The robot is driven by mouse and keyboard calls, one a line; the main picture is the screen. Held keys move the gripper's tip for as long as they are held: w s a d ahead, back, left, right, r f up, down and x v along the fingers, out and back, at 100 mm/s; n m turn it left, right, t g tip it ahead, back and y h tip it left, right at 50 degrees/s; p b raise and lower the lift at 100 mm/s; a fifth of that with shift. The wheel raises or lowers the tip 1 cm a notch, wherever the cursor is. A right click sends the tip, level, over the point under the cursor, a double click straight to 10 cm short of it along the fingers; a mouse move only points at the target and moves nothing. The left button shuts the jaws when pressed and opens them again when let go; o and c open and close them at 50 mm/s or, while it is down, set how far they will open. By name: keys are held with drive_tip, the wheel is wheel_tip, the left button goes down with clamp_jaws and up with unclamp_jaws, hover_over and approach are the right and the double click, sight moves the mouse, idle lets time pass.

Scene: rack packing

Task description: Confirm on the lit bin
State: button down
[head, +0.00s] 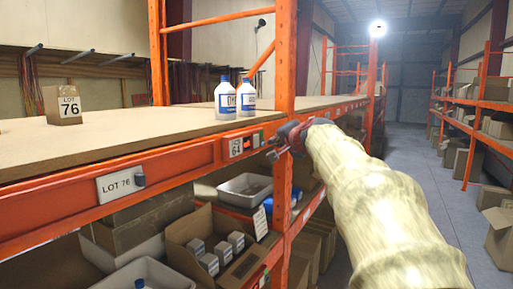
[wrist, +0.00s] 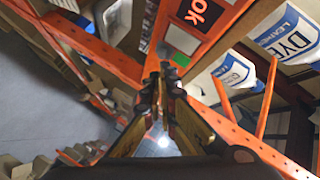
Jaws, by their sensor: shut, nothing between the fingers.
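The bin module (head: 247,141) sits on the orange shelf beam near the upright, with a white label reading 64, a small red-lit display and a green patch. In the wrist view its display (wrist: 202,14) shows red letters reading "ok", with a green patch (wrist: 183,40) beside it. My gripper (head: 284,138) is just right of the module in the head view, at the orange upright. In the wrist view my gripper (wrist: 163,72) is shut and empty, its tips close to the green patch. I cannot tell whether they touch the module.
Two white bottles with blue caps (head: 225,97) stand on the shelf above the module. Cartons and a grey tray (head: 245,189) fill the level below. The aisle floor (head: 412,165) to the right is open.

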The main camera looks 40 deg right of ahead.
drive_tip(key=shift+s+d+b, duration=0.2)
drive_tip(key=shift+s+b, duration=0.1)
drive_tip(key=shift+s, duration=0.25)
drive_tip(key=shift+s+d+b, duration=0.2)
drive_tip(key=shift+s+b, duration=0.1)
drive_tip(key=shift+s, duration=0.2)
drive_tip(key=s+a+f+n+g+y+b, duration=0.1)
drive_tip(key=s+a+f+n+g, duration=0.15)
drive_tip(key=f, duration=0.65)
drive_tip(key=s+a+f+n+g+y+b, duration=0.1)
drive_tip(key=s+a+f+y, duration=0.15)
drive_tip(key=f, duration=0.75)
drive_tip(key=s+a+f+n+g+b, duration=0.1)
drive_tip(key=s+a+f+n+b, duration=0.3)
drive_tip(key=s+a+f+b, duration=0.3)
drive_tip(key=s+a+f+n+g+y+b, duration=0.1)
drive_tip(key=s+a+f+n+b, duration=0.3)
drive_tip(key=s+a+f+b, duration=0.4)
drive_tip(key=s+a+f+n+g+y+b, duration=0.1)
drive_tip(key=s+a+f+n+g+b, duration=0.2)
drive_tip(key=s+a+f+b, duration=0.5)
drive_tip(key=a+f, duration=0.4)
drive_tip(key=f, duration=0.7)
drive_tip(key=a+f+n, duration=0.1)
drive_tip(key=a+f, duration=0.4)
drive_tip(key=f, duration=0.6)
drive_tip(key=shift+s+a, duration=0.15)
drive_tip(key=shift+a, duration=0.15)
drive_tip(key=shift+n, duration=0.25)
